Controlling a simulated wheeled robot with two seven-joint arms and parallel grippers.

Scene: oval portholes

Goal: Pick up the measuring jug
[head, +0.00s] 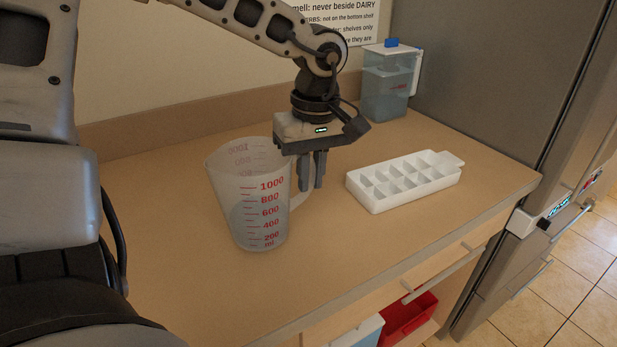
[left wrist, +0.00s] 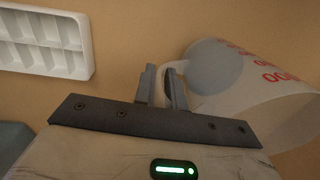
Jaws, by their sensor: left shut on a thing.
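The measuring jug (head: 252,205) is a translucent, tapered jug with red markings. It stands upright on the counter in the head view, its handle (head: 301,190) on the right side. My left gripper (head: 312,182) points down at the handle, and its fingers are shut on it. In the left wrist view the jug (left wrist: 235,75) is at the right, and the handle runs between the fingertips of my left gripper (left wrist: 163,72). The fingers partly hide the handle. My right gripper is not in view.
A white ice cube tray (head: 405,180) lies right of the jug on the wooden counter (head: 340,265). A lidded pitcher (head: 388,85) stands at the back right, beside the grey fridge (head: 480,70). A red bin (head: 408,318) sits below the counter. The counter's front is clear.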

